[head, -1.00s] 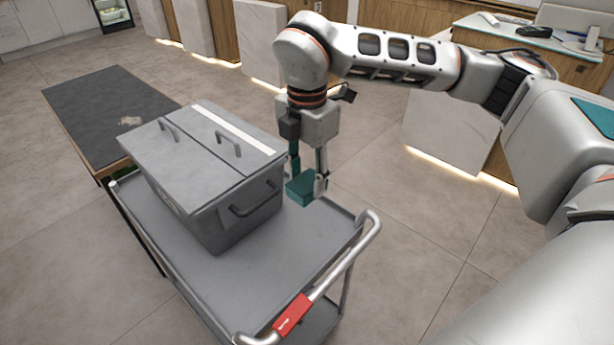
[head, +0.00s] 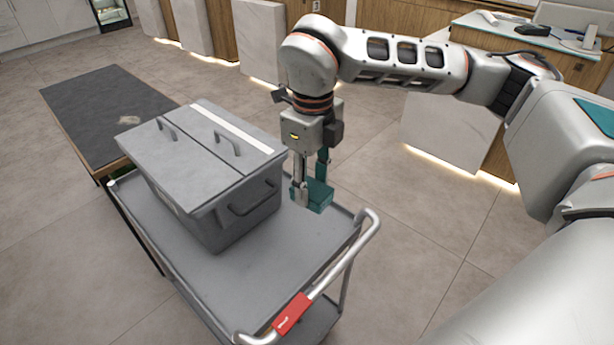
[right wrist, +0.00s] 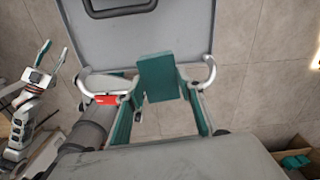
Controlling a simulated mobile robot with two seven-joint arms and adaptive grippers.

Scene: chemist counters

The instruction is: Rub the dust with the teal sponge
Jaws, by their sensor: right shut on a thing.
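My right gripper (head: 312,186) is shut on the teal sponge (head: 318,199), pointing down. It holds the sponge over the back right edge of the cart, beside the grey box; I cannot tell how high. In the right wrist view the sponge (right wrist: 158,75) shows between the teal fingers of the gripper (right wrist: 160,85). A small pale tan patch, which looks like the dust (head: 129,120), lies on the dark table top (head: 85,105) at the left, beyond the box. At the left of the right wrist view is what looks like my left gripper (right wrist: 45,62), too small to judge.
A grey lidded box (head: 205,165) with handles stands on the grey cart (head: 250,268), between the sponge and the dark table. The cart has a metal push handle (head: 345,262) with a red tag. Open floor lies right of the cart; counters stand behind.

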